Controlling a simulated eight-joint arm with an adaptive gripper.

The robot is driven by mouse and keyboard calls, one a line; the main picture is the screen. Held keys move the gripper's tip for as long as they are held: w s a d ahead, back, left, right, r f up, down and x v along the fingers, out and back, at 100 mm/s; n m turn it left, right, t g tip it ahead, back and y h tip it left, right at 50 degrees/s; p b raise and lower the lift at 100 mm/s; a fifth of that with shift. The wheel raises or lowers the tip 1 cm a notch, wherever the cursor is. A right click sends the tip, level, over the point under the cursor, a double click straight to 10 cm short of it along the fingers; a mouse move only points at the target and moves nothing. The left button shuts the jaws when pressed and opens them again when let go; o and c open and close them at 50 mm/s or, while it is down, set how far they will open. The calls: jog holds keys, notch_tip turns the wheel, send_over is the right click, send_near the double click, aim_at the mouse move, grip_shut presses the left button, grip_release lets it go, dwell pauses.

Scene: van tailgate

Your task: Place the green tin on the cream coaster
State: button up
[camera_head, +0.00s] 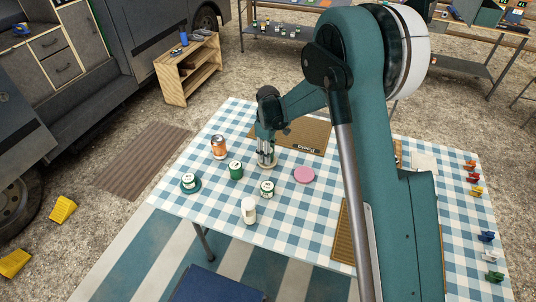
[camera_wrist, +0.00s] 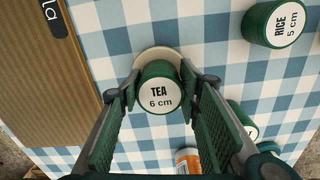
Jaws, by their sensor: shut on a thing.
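The green tin (camera_wrist: 160,90), with a white lid marked TEA 6 cm, stands between the two fingers of my gripper (camera_wrist: 158,100) in the wrist view. My gripper is shut on it. The cream coaster (camera_wrist: 157,51) shows as a pale rim behind and around the top of the tin. The tin overlaps the coaster in this view; whether it touches it I cannot tell. In the head view my gripper (camera_head: 266,158) points down over the middle of the checked table, and its fingers largely hide the tin and coaster.
A pink coaster (camera_head: 304,175) lies to the right. A brown board (camera_head: 308,131) lies behind.

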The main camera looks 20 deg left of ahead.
jog(key=shift+f, duration=0.2)
jog(key=o, duration=0.9)
jog(key=shift+r, duration=0.2)
notch_tip(320, 180, up, 12)
jog(key=shift+p, duration=1)
